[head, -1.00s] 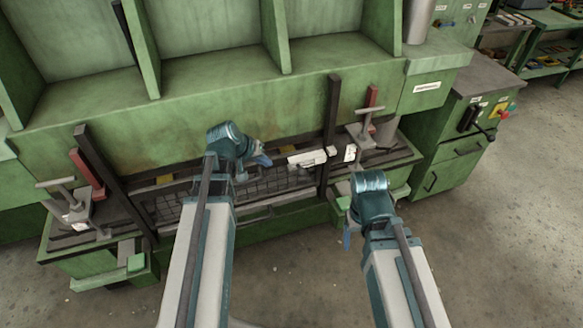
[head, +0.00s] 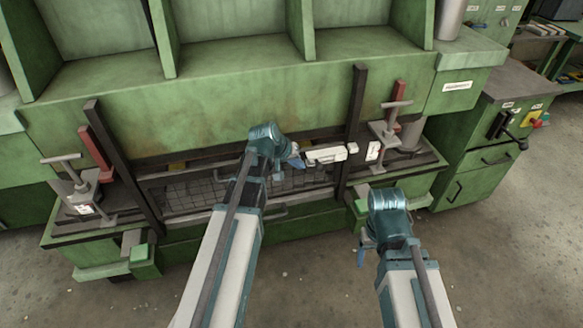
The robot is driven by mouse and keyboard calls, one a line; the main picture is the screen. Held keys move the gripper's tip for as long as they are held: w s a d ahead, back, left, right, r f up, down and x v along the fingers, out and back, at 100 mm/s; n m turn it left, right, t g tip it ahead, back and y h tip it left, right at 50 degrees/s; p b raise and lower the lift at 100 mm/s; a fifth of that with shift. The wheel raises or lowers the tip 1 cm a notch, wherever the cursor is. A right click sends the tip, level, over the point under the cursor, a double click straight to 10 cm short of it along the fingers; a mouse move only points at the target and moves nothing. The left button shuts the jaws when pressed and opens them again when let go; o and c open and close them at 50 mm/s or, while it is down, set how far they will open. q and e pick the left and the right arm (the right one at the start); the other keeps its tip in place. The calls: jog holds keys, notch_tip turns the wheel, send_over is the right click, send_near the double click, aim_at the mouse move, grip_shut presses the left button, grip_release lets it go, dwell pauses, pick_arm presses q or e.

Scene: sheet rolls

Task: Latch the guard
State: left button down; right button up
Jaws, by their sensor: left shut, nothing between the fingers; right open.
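The guard (head: 190,193) is a dark-framed mesh panel across the front of the green machine, between two dark uprights. It looks lowered. A white latch bar (head: 325,156) lies at its upper right, with a small white block (head: 352,147) at its right end, close to the right upright. A white plate (head: 373,151) sits just beyond that upright. My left gripper (head: 298,161) is shut and empty at the left end of the latch bar; I cannot tell whether it touches. My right gripper (head: 361,256) is open and empty, low in front of the machine's right side.
Clamps with T-handles and red bars stand at the left (head: 75,175) and right (head: 390,125) ends of the machine bed. A green cabinet (head: 475,170) stands at the right. The concrete floor in front is clear.

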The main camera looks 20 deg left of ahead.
aim_at(321, 164)
pick_arm(q)
jog(key=shift+w+d+f, duration=0.1)
jog(key=shift+w+d, duration=0.2)
jog(key=shift+d, duration=0.45)
jog(key=shift+w+d+f, duration=0.1)
jog(key=shift+w+d, duration=0.15)
jog(key=shift+d, duration=0.5)
jog(key=w+d, duration=0.1)
jog(key=d, duration=0.1)
jog(key=w+d, duration=0.1)
jog(key=d, duration=0.1)
jog(key=shift+w+r, duration=0.1)
jog(key=shift+w, duration=0.25)
jog(key=shift+a, duration=0.1)
